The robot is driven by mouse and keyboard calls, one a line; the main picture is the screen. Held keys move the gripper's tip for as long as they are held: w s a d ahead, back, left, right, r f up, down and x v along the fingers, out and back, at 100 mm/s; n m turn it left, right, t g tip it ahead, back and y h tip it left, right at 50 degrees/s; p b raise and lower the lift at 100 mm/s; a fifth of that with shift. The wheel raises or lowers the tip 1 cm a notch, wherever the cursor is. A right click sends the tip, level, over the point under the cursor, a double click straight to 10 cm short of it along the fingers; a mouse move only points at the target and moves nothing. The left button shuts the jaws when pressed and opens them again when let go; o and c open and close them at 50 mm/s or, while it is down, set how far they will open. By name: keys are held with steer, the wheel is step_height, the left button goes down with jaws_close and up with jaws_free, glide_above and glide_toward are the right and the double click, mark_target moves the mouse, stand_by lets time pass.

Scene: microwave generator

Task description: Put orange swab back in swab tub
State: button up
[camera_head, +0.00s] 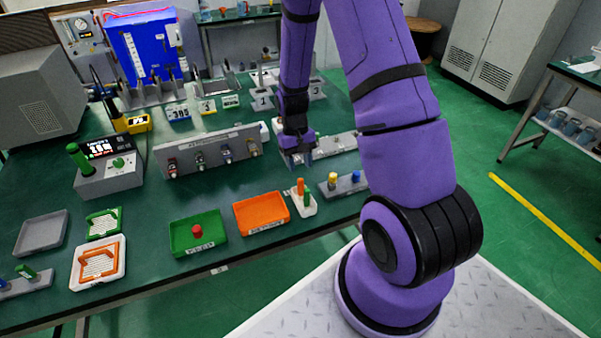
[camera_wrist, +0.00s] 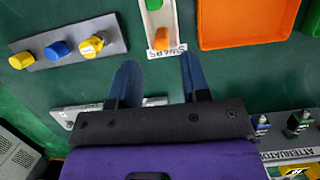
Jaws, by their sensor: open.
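The white swab tub (camera_head: 308,209) stands on the green bench, right of the orange tray. An orange swab (camera_head: 301,186) and a green swab (camera_head: 307,197) stand upright at the tub. In the wrist view the tub (camera_wrist: 153,22) carries a SWABS label, with the orange swab (camera_wrist: 162,38) at the labelled end and the green swab (camera_wrist: 155,4) farther off. The orange swab appears to be inside the tub; its lower end is hidden. My gripper (camera_head: 300,160) is open and empty, behind the tub. In the wrist view its fingers (camera_wrist: 160,78) point toward the tub without touching it.
The orange tray (camera_head: 262,230) and the green tray (camera_head: 177,243) with a red knob-like piece lie left of the tub. A grey rack (camera_head: 337,195) with yellow and blue pieces stands right of it. A grey panel with connectors (camera_head: 207,166) stands behind the trays.

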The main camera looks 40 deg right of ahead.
steer(key=s+a+r+n+t+h, duration=0.1)
steer(key=s+a+r+t, duration=0.15)
steer(key=r, duration=1.15)
steer(key=s+a+r+t, duration=0.1)
steer(key=a+r, duration=0.2)
steer(key=r, duration=1)
steer(key=s+a+r+n+t, duration=0.1)
steer(key=s+a+r+t, duration=0.1)
steer(key=s+r, duration=0.3)
steer(key=s+a+r+n+t, duration=0.1)
steer(key=s+a+r+t, duration=0.2)
steer(key=s+r, duration=0.3)
steer(key=s, duration=0.5)
steer(key=shift+a, duration=0.3)
